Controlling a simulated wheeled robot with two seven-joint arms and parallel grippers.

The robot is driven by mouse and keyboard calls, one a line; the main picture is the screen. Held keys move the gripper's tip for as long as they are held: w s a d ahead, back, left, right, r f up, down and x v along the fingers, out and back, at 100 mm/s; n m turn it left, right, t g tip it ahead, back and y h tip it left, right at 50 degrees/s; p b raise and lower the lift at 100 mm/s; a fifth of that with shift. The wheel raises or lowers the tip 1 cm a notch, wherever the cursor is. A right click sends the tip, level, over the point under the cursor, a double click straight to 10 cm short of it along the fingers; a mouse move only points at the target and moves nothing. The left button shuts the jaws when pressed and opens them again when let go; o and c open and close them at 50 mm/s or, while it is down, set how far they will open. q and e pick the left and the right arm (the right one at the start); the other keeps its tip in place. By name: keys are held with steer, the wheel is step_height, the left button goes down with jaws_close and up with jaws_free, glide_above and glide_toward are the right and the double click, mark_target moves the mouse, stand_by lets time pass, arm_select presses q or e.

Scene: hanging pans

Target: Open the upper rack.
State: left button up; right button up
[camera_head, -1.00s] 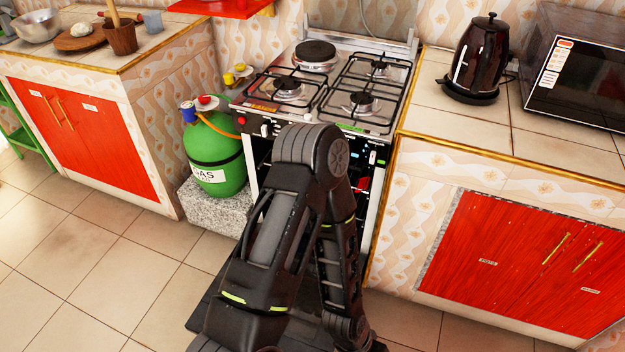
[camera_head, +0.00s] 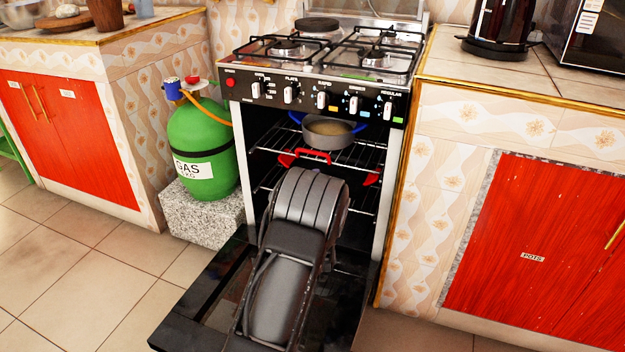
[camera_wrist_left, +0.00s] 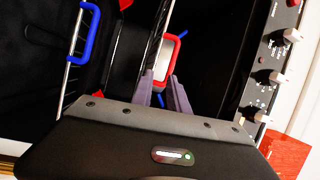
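The oven stands with its black door (camera_head: 210,305) folded down. Its upper wire rack (camera_head: 350,160) is inside the cavity, with a grey pot with blue handles (camera_head: 328,131) at that level. A red handle (camera_head: 303,155) shows at the rack's front, just beyond my arm. In the left wrist view the red handle (camera_wrist_left: 172,38) is directly ahead of my left gripper (camera_wrist_left: 163,86). Its two fingers look apart, with their tips close to the handle; I cannot tell whether they touch it. In the head view my arm hides this gripper. My right gripper is not in view.
A blue handle (camera_wrist_left: 83,36) sits on another wire rack in the left wrist view. A green gas cylinder (camera_head: 200,150) stands on a stone block left of the oven. A red-doored cabinet (camera_head: 545,250) is close on the right. Control knobs line the panel above.

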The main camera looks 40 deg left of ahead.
mark_target(312, 156)
arm_select(q)
steer(key=shift+a+r+y, duration=0.5)
steer(key=shift+a+r, duration=0.1)
steer(key=shift+r, duration=0.25)
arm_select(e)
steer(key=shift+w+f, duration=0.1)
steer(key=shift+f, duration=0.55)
